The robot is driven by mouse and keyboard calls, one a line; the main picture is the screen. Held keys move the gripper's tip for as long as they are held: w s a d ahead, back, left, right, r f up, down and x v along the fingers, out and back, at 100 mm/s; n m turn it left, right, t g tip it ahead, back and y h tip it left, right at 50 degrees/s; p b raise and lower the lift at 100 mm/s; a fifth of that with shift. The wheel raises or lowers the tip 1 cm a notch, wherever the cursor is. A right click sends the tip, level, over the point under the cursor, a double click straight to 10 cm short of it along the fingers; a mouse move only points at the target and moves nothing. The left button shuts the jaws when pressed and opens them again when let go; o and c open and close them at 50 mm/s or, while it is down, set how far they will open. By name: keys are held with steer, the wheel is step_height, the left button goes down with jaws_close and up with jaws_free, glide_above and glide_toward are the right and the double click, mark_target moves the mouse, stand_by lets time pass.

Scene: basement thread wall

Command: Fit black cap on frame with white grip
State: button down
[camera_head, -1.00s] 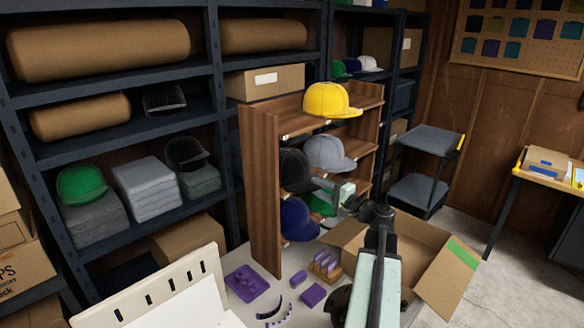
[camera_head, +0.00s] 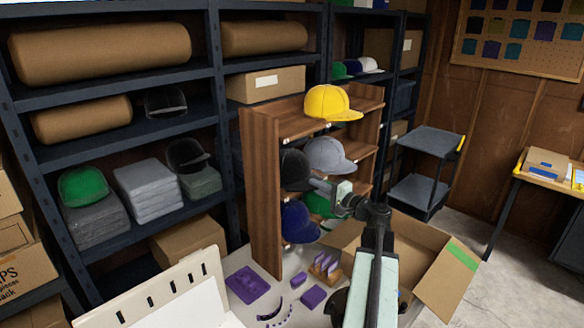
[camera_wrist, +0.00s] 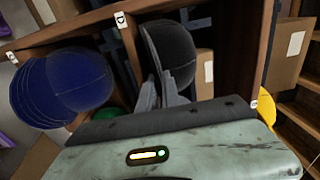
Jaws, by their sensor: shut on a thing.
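The black cap (camera_head: 294,168) is at the left of the middle level of a wooden rack (camera_head: 262,190). In the wrist view the black cap (camera_wrist: 173,50) is just beyond the fingertips, seen side-on. My gripper (camera_head: 318,184) reaches into the rack from the right. In the wrist view its grey fingers (camera_wrist: 160,90) are close together at the cap's lower edge and shut on it. The exact contact is partly hidden. I cannot make out which part is the frame with the white grip.
A yellow cap (camera_head: 330,101) tops the rack. A grey cap (camera_head: 326,153) is right of the black one, and a blue cap (camera_head: 299,221) and a green cap (camera_head: 320,204) are below. An open carton (camera_head: 425,262) and purple parts (camera_head: 247,284) are in front.

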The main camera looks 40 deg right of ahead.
steer(key=shift+r, duration=0.5)
steer(key=s+d, duration=0.1)
steer(key=s, duration=1.9)
steer(key=shift+d, duration=0.3)
steer(key=shift+f, duration=0.1)
